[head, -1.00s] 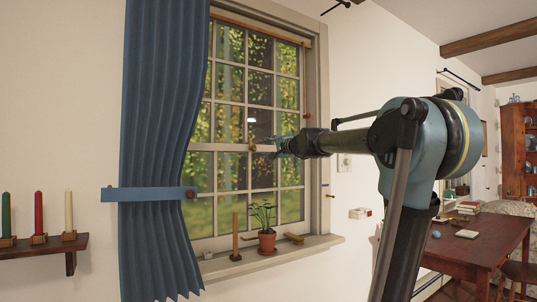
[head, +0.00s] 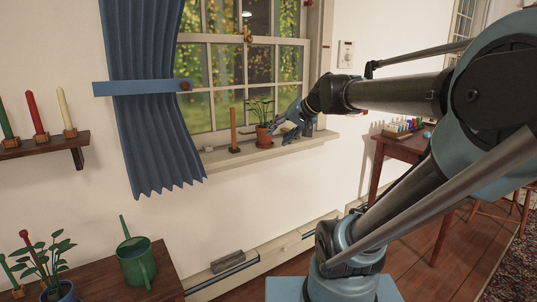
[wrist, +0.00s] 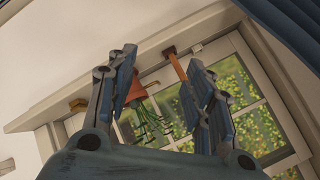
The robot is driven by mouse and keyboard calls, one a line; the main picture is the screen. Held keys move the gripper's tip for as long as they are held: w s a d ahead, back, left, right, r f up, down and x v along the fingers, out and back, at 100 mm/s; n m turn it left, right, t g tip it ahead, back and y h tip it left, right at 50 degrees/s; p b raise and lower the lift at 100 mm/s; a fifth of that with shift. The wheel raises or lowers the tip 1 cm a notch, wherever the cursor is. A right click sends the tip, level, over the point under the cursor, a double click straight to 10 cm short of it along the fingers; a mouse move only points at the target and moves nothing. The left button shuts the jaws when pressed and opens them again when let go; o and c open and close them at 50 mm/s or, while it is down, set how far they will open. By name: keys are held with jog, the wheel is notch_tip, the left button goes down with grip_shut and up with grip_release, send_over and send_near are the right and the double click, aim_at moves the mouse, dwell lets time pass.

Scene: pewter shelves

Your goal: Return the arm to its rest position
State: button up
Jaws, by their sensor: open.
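My gripper (head: 287,122) is at the end of my arm, just right of the potted plant in the head view, at about the height of its leaves. In the wrist view my gripper (wrist: 160,88) has its two blue fingers spread wide, with nothing held between them. The plant in its terracotta pot (head: 264,138) stands upright on the windowsill (head: 222,160). In the wrist view the pot (wrist: 136,91) shows upside down beyond the left finger, which partly hides it. My arm is stretched out toward the window.
A blue curtain (head: 150,110) hangs at the left. A shelf (head: 45,143) with candles is farther left. A low table (head: 105,285) holds a green watering can (head: 136,264). A red-brown table (head: 392,150) stands right.

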jog(key=s+d+f+g+h, duration=0.2)
jog(key=s+d+f+h, duration=0.1)
jog(key=s+d+f, duration=0.4)
jog(key=s+d+f+g+h, duration=0.2)
jog(key=s+d+f+h, duration=0.2)
jog(key=s+d+f, duration=0.4)
jog(key=s+f, duration=0.4)
jog(key=f, duration=0.4)
jog(key=shift+n+g, duration=0.3)
jog(key=shift+c, duration=1.3)
jog(key=shift+a, duration=0.1)
jog(key=shift+c, duration=0.3)
